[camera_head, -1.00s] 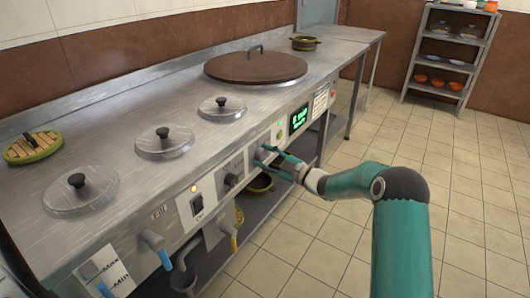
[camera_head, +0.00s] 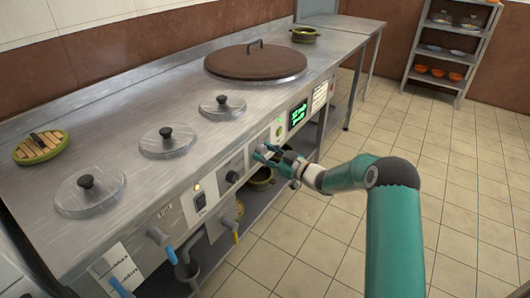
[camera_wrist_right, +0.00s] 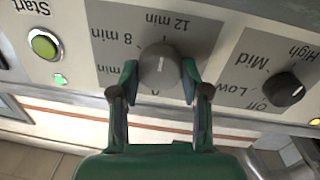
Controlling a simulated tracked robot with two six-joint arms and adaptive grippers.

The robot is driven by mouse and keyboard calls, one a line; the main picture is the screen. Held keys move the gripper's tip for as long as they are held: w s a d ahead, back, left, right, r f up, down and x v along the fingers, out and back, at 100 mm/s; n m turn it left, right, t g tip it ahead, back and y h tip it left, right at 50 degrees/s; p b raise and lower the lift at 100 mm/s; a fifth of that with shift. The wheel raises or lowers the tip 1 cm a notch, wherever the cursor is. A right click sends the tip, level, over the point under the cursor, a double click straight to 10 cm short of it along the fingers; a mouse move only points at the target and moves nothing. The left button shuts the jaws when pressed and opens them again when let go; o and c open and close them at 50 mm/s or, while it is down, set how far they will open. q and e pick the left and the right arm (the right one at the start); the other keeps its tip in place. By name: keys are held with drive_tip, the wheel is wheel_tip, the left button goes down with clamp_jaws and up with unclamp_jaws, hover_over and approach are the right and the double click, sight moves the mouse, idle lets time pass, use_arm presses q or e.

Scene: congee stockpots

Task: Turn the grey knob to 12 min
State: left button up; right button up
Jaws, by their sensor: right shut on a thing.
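The grey knob (camera_wrist_right: 158,70) sits on a grey dial plate marked "12 min" and "8 min", which appears upside down in the right wrist view. A short white line on the knob runs roughly up and down in that view; I cannot tell exactly which mark it meets. My right gripper (camera_wrist_right: 158,88) is shut on the knob, one green finger at each side. In the head view my right gripper (camera_head: 264,154) is at the counter's front panel and mostly hides the knob. My left gripper is not in view.
A black knob (camera_wrist_right: 284,89) marked Off, Low, Mid and High is beside the dial plate. A green Start button (camera_wrist_right: 44,45) is on its other side. A lit display (camera_head: 298,115) is on the panel. Lidded pots (camera_head: 168,142) line the counter; the floor in front is clear.

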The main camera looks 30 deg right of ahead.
drive_tip(key=shift+s+f, duration=0.1)
drive_tip(key=shift+f, duration=0.35)
drive_tip(key=o, duration=1)
drive_tip(key=shift+o, duration=0.7)
drive_tip(key=shift+r, duration=0.2)
drive_tip(key=v, duration=1.2)
